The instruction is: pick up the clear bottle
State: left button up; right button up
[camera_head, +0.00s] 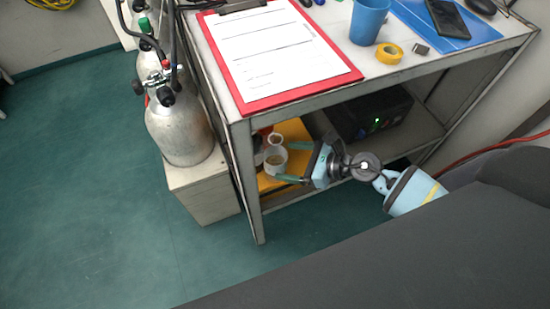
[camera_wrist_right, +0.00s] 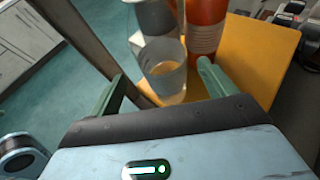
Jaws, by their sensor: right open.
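A clear, see-through bottle (camera_wrist_right: 166,72) stands upright on a yellow board in the right wrist view. In the head view it shows as a pale round container (camera_head: 274,158) on the lower shelf, under the table top. My right gripper (camera_head: 281,163) reaches in under the table top from the right, with its fingers open. In the right wrist view its green fingers (camera_wrist_right: 163,80) lie to either side of the clear bottle. I cannot tell whether either finger touches it. My left gripper is not in view.
Behind the clear bottle stand a grey-white container (camera_wrist_right: 157,17) and an orange-red bottle (camera_wrist_right: 205,30), both close by. A table leg (camera_head: 246,185) stands at left. A black box (camera_head: 370,115) sits farther right on the shelf.

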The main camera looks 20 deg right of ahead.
jog(key=shift+w+a+f, duration=0.1)
jog(key=shift+w+a, duration=0.1)
jog(key=shift+w, duration=0.05)
jog(key=x, duration=0.4)
jog(key=shift+w+f+b, duration=0.15)
jog(key=shift+w+b, duration=0.1)
jog(key=shift+b, duration=0.1)
jog(key=shift+c, duration=0.5)
jog(key=c, duration=1.1)
jog(key=shift+r, duration=0.25)
